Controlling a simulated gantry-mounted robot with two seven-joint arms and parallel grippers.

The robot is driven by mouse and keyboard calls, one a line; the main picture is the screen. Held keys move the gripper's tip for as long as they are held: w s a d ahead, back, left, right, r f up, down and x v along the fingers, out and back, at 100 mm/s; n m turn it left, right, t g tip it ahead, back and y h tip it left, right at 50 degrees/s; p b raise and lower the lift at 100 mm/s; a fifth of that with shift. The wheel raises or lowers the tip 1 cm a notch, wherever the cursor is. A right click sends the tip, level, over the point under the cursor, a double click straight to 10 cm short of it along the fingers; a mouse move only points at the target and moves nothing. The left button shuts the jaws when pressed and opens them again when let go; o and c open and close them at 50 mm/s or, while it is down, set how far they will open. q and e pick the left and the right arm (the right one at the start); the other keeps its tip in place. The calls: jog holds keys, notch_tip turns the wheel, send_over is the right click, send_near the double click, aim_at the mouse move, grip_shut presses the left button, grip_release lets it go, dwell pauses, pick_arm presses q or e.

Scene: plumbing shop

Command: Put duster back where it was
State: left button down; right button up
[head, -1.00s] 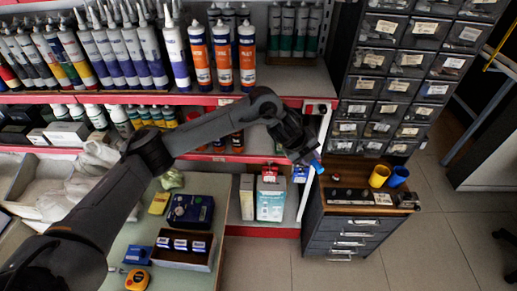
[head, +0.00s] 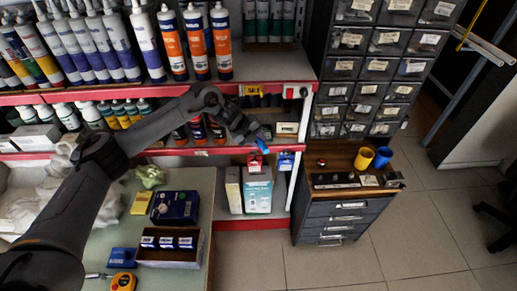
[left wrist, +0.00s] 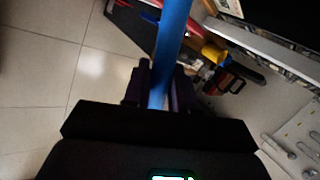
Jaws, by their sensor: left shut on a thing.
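My left gripper (head: 256,138) is at the end of the arm reaching in from the left, in front of the red-edged shelf. In the left wrist view its dark fingers (left wrist: 160,88) are shut on a long blue bar (left wrist: 173,38), which I take for the duster. The bar runs up out of the top of that picture. In the head view only a small blue piece (head: 262,147) shows at the fingertips. No duster head shows in either view. My right gripper is out of view.
A drawer cabinet (head: 338,226) stands right of the shelf with a yellow cup (head: 363,158) and a blue cup (head: 383,157) on top. Boxes (head: 256,188) sit on the lower shelf (head: 238,225). A table (head: 192,270) at lower left holds boxes and a tape measure (head: 122,282). Floor at right is mostly clear.

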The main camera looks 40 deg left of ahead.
pick_arm(q)
jog(key=shift+f+b, duration=0.5)
jog(key=shift+f, duration=1.5)
jog(key=c, duration=0.9)
grip_release()
